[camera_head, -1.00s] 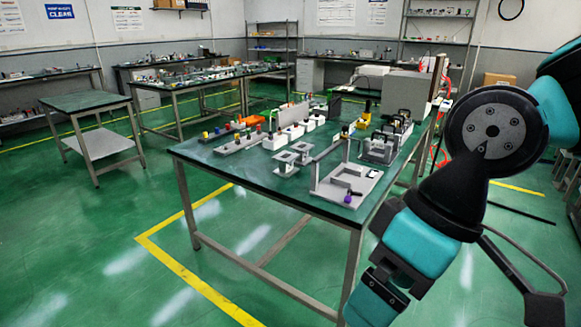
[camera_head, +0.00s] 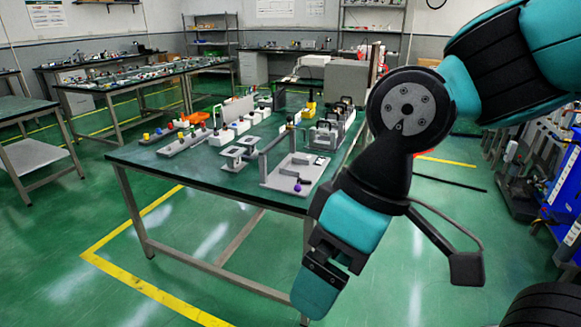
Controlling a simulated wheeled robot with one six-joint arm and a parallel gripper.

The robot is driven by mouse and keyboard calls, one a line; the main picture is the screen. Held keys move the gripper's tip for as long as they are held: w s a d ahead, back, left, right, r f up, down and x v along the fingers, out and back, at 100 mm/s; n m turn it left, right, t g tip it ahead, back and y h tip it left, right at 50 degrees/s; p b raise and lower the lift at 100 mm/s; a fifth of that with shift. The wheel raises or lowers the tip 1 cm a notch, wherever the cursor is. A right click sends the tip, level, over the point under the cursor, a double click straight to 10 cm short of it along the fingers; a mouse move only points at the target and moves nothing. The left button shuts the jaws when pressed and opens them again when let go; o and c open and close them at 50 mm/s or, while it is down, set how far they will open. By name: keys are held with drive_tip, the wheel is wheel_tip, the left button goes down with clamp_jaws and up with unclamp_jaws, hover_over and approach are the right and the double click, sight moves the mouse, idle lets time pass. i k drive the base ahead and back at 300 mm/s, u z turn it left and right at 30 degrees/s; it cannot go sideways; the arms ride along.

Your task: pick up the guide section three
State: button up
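The green-topped workbench (camera_head: 135,157) stands left of my arm and carries several small parts. Near its front is a grey open-frame stand (camera_head: 231,153). Beside it is a flat grey base plate (camera_head: 290,178) with a purple knob on its front edge. White blocks (camera_head: 223,137) stand in a row behind, and a long grey strip (camera_head: 185,143) with coloured knobs lies at the left. I cannot tell which part is guide section three. My teal and black arm reaches down in front of the bench's right side.
A large grey box (camera_head: 346,82) stands at the bench's back right. Other benches (camera_head: 120,80) and shelves line the left and back. Floor with yellow lines (camera_head: 150,292) is open in front. Blue equipment (camera_head: 567,215) stands at the far right.

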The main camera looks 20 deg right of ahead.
sight(234, 165)
drive_tip(key=u, duration=0.65)
drive_tip(key=i, duration=1)
drive_tip(key=u, duration=0.55)
drive_tip(key=i, duration=0.8)
drive_tip(key=z, duration=0.6)
drive_tip(key=i, duration=0.65)
drive_tip(key=z, duration=1.1)
drive_tip(key=i, duration=0.4)
drive_tip(key=z, duration=0.4)
